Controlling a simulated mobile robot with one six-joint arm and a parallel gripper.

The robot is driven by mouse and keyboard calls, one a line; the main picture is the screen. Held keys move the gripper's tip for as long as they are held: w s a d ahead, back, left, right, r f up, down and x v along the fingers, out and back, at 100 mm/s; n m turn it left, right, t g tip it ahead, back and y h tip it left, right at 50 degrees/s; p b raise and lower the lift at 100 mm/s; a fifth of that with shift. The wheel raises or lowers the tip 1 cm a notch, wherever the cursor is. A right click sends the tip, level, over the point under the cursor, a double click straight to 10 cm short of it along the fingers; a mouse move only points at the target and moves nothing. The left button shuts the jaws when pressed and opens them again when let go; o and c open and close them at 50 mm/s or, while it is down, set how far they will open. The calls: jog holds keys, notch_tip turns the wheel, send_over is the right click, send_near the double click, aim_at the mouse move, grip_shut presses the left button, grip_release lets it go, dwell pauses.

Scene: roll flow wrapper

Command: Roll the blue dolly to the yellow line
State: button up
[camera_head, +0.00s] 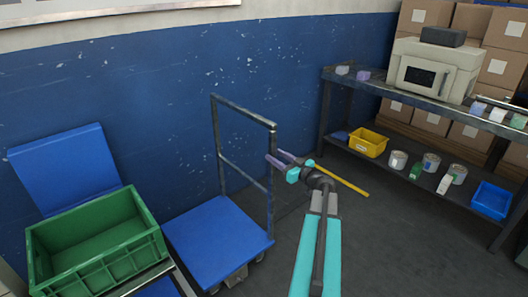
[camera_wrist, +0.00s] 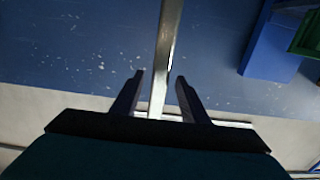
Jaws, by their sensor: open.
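The blue dolly (camera_head: 212,240) stands on its casters at the centre left in the head view. Its grey tubular handle (camera_head: 243,108) rises at the back, beside the blue wall. My gripper (camera_head: 276,157) is open at the handle's right-hand post. In the wrist view the fingers (camera_wrist: 160,76) stand either side of a grey metal bar (camera_wrist: 168,35), with gaps visible; its exact depth between them is hard to tell. The yellow line (camera_head: 342,181) lies on the floor to the right of the dolly, partly hidden behind my gripper.
A green crate (camera_head: 100,252) stands left of the dolly, with a blue panel (camera_head: 66,170) behind it. A dark shelf rack (camera_head: 400,88) on the right holds a beige machine (camera_head: 433,70), cans and a yellow bin (camera_head: 368,142). Grey floor (camera_head: 400,235) is clear at centre right.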

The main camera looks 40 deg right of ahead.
jog(key=w, duration=0.7)
jog(key=shift+d+p, duration=0.25)
jog(key=shift+p, duration=0.05)
